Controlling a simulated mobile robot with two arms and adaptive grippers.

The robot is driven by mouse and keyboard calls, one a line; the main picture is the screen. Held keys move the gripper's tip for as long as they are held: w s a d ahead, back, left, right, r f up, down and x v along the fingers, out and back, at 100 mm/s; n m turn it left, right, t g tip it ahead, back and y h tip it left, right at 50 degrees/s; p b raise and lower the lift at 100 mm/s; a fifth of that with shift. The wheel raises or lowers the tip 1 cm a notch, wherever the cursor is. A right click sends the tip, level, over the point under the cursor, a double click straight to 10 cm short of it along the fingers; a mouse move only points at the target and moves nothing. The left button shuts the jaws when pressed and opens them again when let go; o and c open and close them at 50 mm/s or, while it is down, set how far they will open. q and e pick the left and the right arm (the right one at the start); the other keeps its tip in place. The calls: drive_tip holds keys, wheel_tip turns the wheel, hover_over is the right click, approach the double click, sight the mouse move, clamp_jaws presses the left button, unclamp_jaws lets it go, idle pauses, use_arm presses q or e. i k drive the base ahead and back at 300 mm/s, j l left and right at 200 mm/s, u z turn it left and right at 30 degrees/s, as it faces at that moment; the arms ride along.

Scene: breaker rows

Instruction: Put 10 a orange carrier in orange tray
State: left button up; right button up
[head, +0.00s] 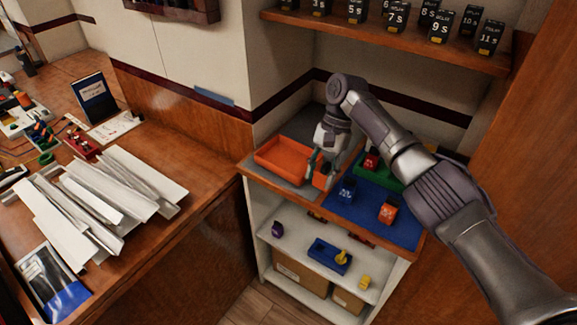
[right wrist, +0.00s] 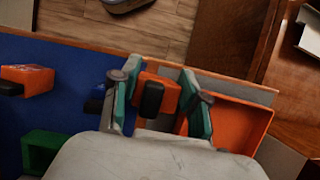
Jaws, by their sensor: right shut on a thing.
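My right gripper (head: 322,172) is shut on an orange carrier (head: 321,181), just right of the orange tray (head: 283,153). In the right wrist view the held carrier (right wrist: 168,92), with a dark front part, sits between the two fingers of the gripper (right wrist: 155,98). There the orange tray (right wrist: 240,122) lies directly right of the fingers, partly hidden by them. Another orange carrier (head: 388,212) stands on the blue mat (head: 368,222); it also shows in the right wrist view (right wrist: 36,76). I cannot read the labels for certain. My left gripper is not in view.
A blue carrier (head: 347,189) stands on the mat near the gripper. A red carrier (head: 371,160) is by a green tray (head: 393,180) behind. Black numbered boxes line a wall shelf (head: 390,38) above. White strips (head: 100,190) cover the left table.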

sight(279, 156)
drive_tip(key=i, duration=1)
